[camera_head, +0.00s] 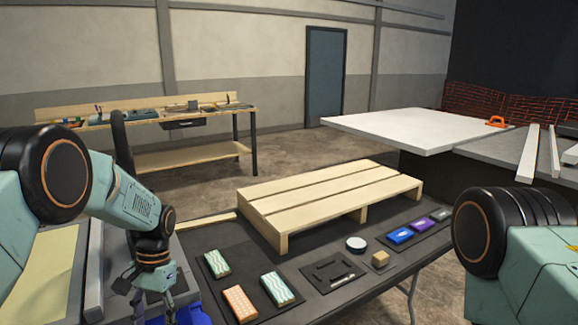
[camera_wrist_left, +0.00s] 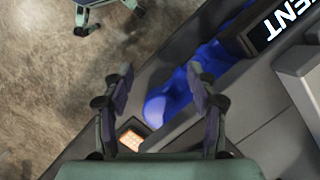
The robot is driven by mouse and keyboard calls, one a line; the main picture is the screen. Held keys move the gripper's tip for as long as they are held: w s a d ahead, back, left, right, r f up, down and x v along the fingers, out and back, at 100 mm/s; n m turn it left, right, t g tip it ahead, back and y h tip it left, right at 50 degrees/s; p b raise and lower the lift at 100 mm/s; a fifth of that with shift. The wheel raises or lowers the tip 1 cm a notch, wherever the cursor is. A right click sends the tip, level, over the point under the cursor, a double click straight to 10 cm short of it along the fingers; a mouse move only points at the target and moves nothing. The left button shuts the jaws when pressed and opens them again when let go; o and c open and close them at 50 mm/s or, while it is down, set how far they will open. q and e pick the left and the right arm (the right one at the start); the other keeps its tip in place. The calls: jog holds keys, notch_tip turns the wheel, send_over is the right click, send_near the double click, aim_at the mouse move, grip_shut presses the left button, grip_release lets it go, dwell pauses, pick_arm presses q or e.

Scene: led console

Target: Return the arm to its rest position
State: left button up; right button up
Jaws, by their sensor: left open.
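My left arm comes in from the left in the head view and bends down at the wrist. Its gripper (camera_head: 155,303) hangs low over the near left end of the dark table, partly cut off by the bottom edge. In the left wrist view the gripper (camera_wrist_left: 160,78) is open, with two separate fingers and nothing held between them. A blue object (camera_wrist_left: 172,100) lies below and beyond the fingers; a bit of blue also shows in the head view (camera_head: 192,316). Only my right arm's upper part shows at the right; its gripper is not seen in the head view.
The dark table (camera_head: 330,306) holds a wooden pallet (camera_head: 335,195), several patterned blocks (camera_head: 277,288), a round tin (camera_head: 356,243), a small tan cube (camera_head: 380,259) and a blue box (camera_head: 399,236). A workbench (camera_head: 190,116) stands behind. Bare floor lies between.

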pick_arm(q)
jog(key=s+d+f+n+t+b, duration=0.1)
jog(key=s+d+f+b, duration=0.15)
jog(key=s+f, duration=0.7)
jog(key=s+d+f+t+b, duration=0.15)
jog(key=s+f+b, duration=0.35)
jog(key=f, duration=0.8)
jog(key=s+f+n+b, duration=0.1)
jog(key=s+f+b, duration=0.1)
jog(key=s, duration=0.8)
jog(key=s+d+f+t+b, duration=0.1)
jog(key=s+f+b, duration=0.2)
jog(key=s, duration=0.6)
jog(key=shift+s+d+n+h, duration=0.3)
jog(key=shift+s+n, duration=0.05)
jog(key=shift+n, duration=0.05)
jog(key=c, duration=0.4)
jog(key=shift+s+a, duration=0.1)
